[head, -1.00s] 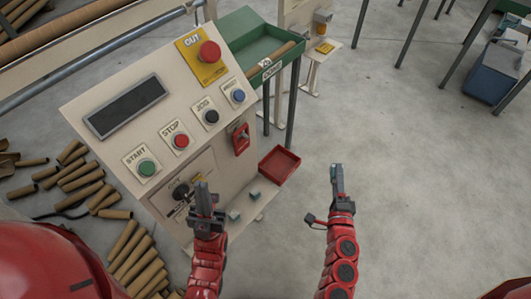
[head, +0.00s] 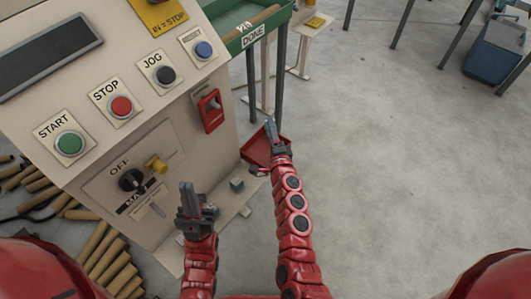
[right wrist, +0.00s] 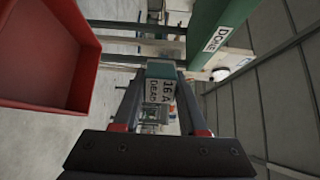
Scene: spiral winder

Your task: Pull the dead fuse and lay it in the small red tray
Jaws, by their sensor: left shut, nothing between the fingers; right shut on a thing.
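In the right wrist view my right gripper (right wrist: 160,78) is shut on a small block-shaped fuse (right wrist: 159,90), teal at its end, with a white label reading "16 A DEAD". The small red tray (right wrist: 50,55) shows beside it at the left and looks empty where visible. In the head view my right gripper (head: 271,130) is in front of the red tray (head: 254,152), covering part of it; the fuse is hard to make out there. Their height difference is unclear. My left gripper (head: 190,198) is shut and empty in front of the cabinet's lower panel.
The control cabinet (head: 120,100) carries buttons, a main switch (head: 132,180) and a red switch (head: 210,110). A teal block (head: 237,184) sits on the ledge near the tray.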

